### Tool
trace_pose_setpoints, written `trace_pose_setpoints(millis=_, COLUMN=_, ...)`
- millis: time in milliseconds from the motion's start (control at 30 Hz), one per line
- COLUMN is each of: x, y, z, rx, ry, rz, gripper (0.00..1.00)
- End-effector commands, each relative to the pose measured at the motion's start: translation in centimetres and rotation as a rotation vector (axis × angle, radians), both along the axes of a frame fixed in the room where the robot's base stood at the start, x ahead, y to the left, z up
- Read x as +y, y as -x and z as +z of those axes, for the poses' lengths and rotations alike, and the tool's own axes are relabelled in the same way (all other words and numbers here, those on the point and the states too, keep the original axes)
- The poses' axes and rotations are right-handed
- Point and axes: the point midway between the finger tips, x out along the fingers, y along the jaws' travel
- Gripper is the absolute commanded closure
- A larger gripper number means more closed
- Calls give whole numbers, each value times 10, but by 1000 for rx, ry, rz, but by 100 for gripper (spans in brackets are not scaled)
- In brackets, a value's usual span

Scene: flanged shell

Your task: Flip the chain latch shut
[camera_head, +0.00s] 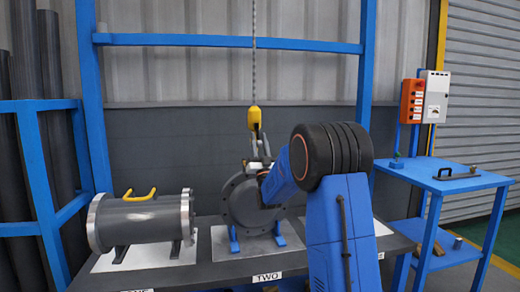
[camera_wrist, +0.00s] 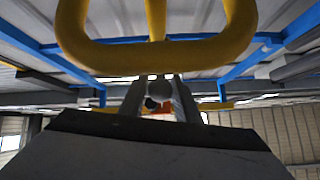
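The chain (camera_head: 254,50) hangs from above and ends in a yellow hook block (camera_head: 254,118) over the middle grey flanged shell (camera_head: 240,200). A thick yellow loop (camera_wrist: 155,52) fills the top of the wrist view, close by. I cannot make out the latch itself. My gripper (camera_wrist: 158,85) shows in the wrist view as two grey finger-like bars just below the loop. A dark round piece lies between them, and I cannot tell whether they grip it. In the head view, slim grey parts stand under the hook block; I cannot tell which are my fingers.
A second grey shell (camera_head: 140,222) with a yellow handle (camera_head: 139,195) lies at the left of the bench (camera_head: 225,277). A blue side table (camera_head: 440,178) stands at the right, with an orange control box (camera_head: 411,100) behind it. My arm covers part of the bench.

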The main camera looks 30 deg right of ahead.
Motion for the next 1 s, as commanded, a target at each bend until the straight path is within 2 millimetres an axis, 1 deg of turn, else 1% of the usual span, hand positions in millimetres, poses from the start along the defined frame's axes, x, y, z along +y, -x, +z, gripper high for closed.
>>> trace_pose_setpoints(millis=133, x=2, y=8, z=-10, rx=1, ry=0, rz=0, gripper=70)
trace_pose_setpoints(millis=233, x=5, y=18, z=-22, rx=2, ry=0, rz=0, gripper=70)
trace_pose_setpoints(millis=800, x=24, y=89, z=-107, rx=4, ry=-1, rz=0, gripper=70)
trace_pose_setpoints(millis=1000, x=28, y=104, z=-124, rx=2, ry=-1, rz=0, gripper=70)
